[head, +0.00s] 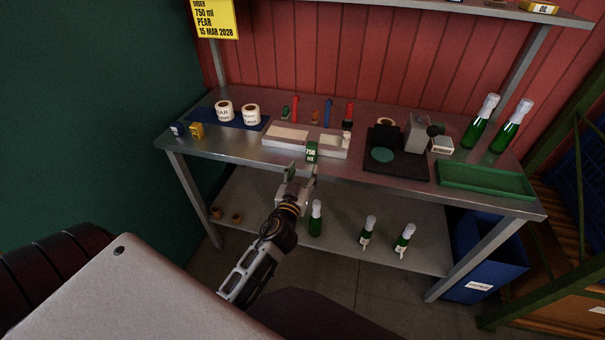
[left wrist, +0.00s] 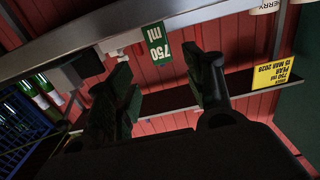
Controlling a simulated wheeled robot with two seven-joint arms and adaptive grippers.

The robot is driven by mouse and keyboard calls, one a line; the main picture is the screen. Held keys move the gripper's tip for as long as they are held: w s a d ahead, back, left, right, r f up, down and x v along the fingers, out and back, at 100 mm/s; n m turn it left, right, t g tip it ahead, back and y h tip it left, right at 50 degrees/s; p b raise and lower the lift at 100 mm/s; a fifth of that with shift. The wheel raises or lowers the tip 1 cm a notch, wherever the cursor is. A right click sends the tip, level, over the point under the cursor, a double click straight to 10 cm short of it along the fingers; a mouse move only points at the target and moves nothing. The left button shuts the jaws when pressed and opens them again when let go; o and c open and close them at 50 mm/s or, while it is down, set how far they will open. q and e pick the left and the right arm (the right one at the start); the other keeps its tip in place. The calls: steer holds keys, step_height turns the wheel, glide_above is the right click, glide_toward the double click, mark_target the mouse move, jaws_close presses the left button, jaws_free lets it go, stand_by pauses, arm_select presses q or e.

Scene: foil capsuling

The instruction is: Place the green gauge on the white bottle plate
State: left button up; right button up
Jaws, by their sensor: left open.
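The green gauge (head: 311,151), marked 750 ml, stands at the front edge of the table, by the front of a long pale tray (head: 272,141). It also shows upside down in the left wrist view (left wrist: 157,45), just beyond my fingers. My left gripper (head: 302,172) is open and empty, below and in front of the gauge, apart from it. In the left wrist view its two fingers (left wrist: 163,88) stand wide apart. I cannot tell for sure which surface is the white bottle plate. My right gripper is not in view.
A black stand with a green disc (head: 381,155) is right of the tray. Two green bottles (head: 478,125) and a green tray (head: 487,180) are at the right. Label rolls (head: 250,114) are at the left. Several bottles stand on the lower shelf (head: 338,240). The table's front edge is close to my gripper.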

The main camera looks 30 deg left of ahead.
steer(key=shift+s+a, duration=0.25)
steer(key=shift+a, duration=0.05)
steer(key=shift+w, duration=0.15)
